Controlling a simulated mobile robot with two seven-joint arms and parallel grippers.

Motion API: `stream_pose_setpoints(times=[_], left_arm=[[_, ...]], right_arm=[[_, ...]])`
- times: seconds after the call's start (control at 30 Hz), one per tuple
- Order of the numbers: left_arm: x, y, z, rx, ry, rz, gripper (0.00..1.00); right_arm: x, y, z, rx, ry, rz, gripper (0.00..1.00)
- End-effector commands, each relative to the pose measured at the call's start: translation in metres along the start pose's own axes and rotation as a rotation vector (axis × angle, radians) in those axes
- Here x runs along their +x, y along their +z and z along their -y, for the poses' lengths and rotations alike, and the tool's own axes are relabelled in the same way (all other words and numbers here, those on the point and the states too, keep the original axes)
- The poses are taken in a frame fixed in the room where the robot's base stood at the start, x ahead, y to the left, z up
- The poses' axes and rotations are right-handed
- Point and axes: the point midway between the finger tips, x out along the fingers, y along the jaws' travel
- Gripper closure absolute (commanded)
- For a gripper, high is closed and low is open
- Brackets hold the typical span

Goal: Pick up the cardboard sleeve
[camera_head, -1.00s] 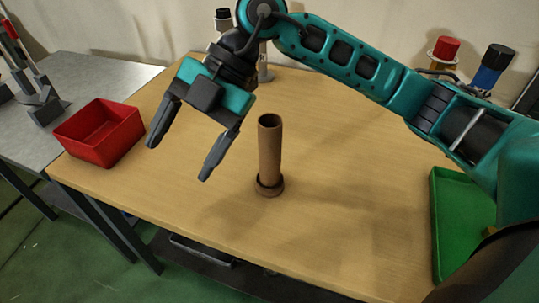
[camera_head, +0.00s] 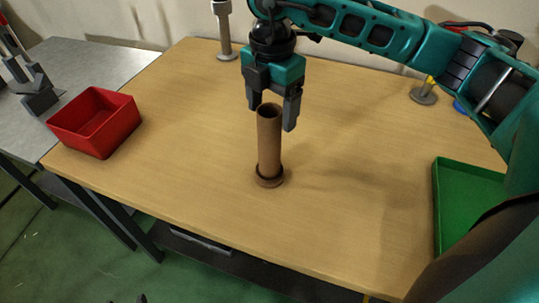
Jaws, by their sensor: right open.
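The cardboard sleeve (camera_head: 269,150) is a brown, hollow, open-topped tube. It stands upright on the wooden table, with a round brown base ring (camera_head: 269,182) around its foot. My right gripper (camera_head: 271,115) is open and points down at the top of the sleeve. In the picture one fingertip is on each side of the sleeve's rim. I cannot tell whether the fingers straddle it in depth or touch it. My left gripper cannot be made out.
A red open box (camera_head: 125,118) stands at the table's left edge. A green tray (camera_head: 447,215) lies at the right, partly hidden by my arm. Metal-based stands (camera_head: 227,52) are at the back. The wooden table (camera_head: 185,150) is clear around the sleeve.

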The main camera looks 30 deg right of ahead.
Motion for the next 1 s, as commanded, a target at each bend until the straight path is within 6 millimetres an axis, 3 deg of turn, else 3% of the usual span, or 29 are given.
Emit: stream_pose_setpoints(times=[0.33, 0.63, 1.0], left_arm=[[-0.003, -0.004, 0.000, 0.000, 0.000, 0.000, 0.41], [-0.002, -0.004, 0.000, 0.001, 0.001, 0.000, 0.41], [-0.001, -0.006, 0.000, 0.002, 0.000, -0.005, 0.41]], right_arm=[[0.046, -0.007, 0.001, 0.000, -0.002, 0.000, 0.22], [0.051, -0.007, 0.000, -0.001, 0.000, -0.001, 0.22], [0.050, -0.007, 0.000, 0.000, -0.001, -0.001, 0.58]])
